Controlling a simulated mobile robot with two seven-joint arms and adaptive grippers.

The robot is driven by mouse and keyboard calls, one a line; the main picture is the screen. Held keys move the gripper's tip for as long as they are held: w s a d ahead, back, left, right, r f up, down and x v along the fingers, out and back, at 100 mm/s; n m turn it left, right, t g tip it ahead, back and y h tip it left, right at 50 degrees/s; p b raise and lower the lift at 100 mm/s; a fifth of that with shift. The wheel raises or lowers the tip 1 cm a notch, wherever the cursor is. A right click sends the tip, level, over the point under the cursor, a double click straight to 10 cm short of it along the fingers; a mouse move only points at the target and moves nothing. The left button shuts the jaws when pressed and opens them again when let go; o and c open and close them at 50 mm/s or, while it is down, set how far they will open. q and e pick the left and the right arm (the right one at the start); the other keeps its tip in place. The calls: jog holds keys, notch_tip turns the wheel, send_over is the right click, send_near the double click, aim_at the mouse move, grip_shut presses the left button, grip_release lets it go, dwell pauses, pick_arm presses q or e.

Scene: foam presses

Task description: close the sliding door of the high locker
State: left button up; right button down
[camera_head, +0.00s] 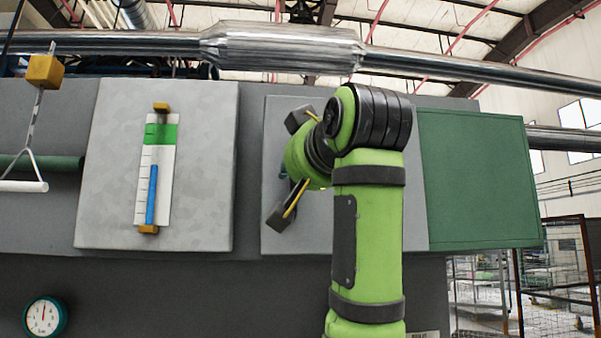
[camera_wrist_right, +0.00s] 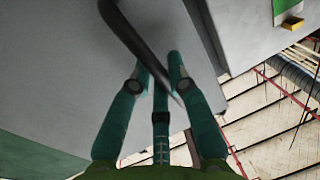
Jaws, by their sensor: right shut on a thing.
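The high locker's door looks to be the light grey panel (camera_head: 405,215) right of centre in the head view, partly hidden behind my right arm. A flat green panel (camera_head: 480,180) lies to its right. I cannot tell whether this is the locker's inside or its front. The grey door (camera_wrist_right: 60,70) fills the left of the wrist view. A dark curved bar handle (camera_wrist_right: 130,35) stands off it and passes between the teal fingers of my right gripper (camera_wrist_right: 157,75), which is shut on it. In the head view the gripper (camera_head: 283,172) is mostly hidden by its wrist. My left gripper is out of view.
Left of the door, across a gap, is another grey panel (camera_head: 205,130) with a blue-and-green gauge (camera_head: 158,175). A shiny pipe (camera_head: 280,48) runs above. A hanging white bar (camera_head: 22,186) is at far left, with a round dial (camera_head: 44,316) below.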

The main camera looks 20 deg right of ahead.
jog(key=c, duration=1.3)
grip_release()
jog(key=shift+a, duration=0.1)
jog(key=shift+c, duration=0.2)
jog(key=shift+o, duration=0.9)
jog(key=shift+w, duration=0.1)
jog(key=shift+w+a, duration=0.1)
jog(key=shift+a, duration=0.15)
jog(key=shift+d, duration=0.1)
jog(key=shift+s, duration=0.3)
jog(key=s, duration=1.1)
jog(key=shift+s+a, duration=0.2)
jog(key=shift+a, duration=0.15)
jog(key=shift+d, duration=0.15)
